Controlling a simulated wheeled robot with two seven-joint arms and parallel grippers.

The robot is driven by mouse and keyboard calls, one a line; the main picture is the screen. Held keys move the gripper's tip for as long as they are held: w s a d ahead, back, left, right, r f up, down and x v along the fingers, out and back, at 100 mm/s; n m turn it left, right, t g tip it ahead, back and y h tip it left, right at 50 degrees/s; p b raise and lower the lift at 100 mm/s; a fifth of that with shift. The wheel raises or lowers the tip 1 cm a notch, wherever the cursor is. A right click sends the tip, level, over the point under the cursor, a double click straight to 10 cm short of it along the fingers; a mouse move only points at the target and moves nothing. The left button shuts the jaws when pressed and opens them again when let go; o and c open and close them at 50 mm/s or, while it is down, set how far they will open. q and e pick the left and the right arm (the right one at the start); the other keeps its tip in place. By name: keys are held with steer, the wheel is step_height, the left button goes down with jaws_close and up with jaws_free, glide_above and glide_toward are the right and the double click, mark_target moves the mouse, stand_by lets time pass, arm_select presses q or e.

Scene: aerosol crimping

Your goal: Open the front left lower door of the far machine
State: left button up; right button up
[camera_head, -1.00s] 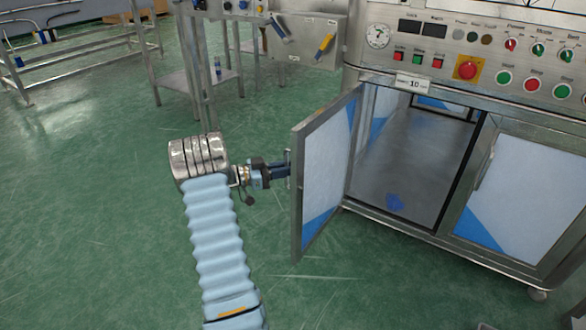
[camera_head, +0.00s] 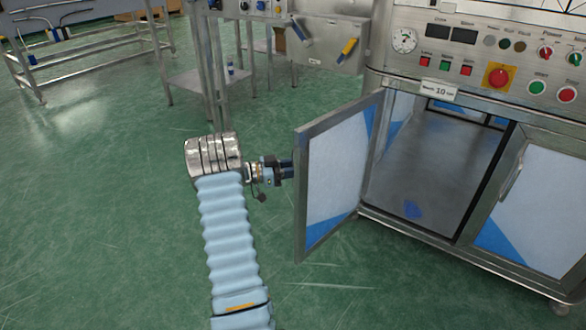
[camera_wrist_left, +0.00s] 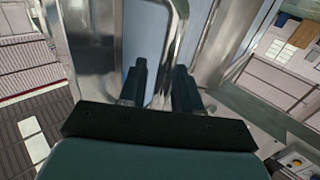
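The front left lower door (camera_head: 338,175) of the far machine stands swung out to the left of its opening. It has a metal frame and a white and blue panel. My left gripper (camera_head: 287,169) is at the door's free edge, on its outer side; its fingertips are partly hidden by the door in the head view. In the left wrist view my left gripper's fingers (camera_wrist_left: 162,86) are apart, with the metal handle bar (camera_wrist_left: 178,45) passing between them and a gap showing. The cabinet interior (camera_head: 425,165) is visible. My right gripper is not in view.
The machine's control panel (camera_head: 470,60) with buttons and a gauge is above the opening. A closed right door (camera_head: 540,205) is beside it. A metal stand with a lower shelf (camera_head: 200,88) is behind. Green floor (camera_head: 90,220) is clear to the left.

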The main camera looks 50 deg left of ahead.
arm_select(q)
steer(key=shift+s+a, duration=0.1)
steer(key=shift+s, duration=0.15)
steer(key=v, duration=1.3)
steer(key=shift+s+a, duration=0.15)
steer(key=shift+s, duration=0.15)
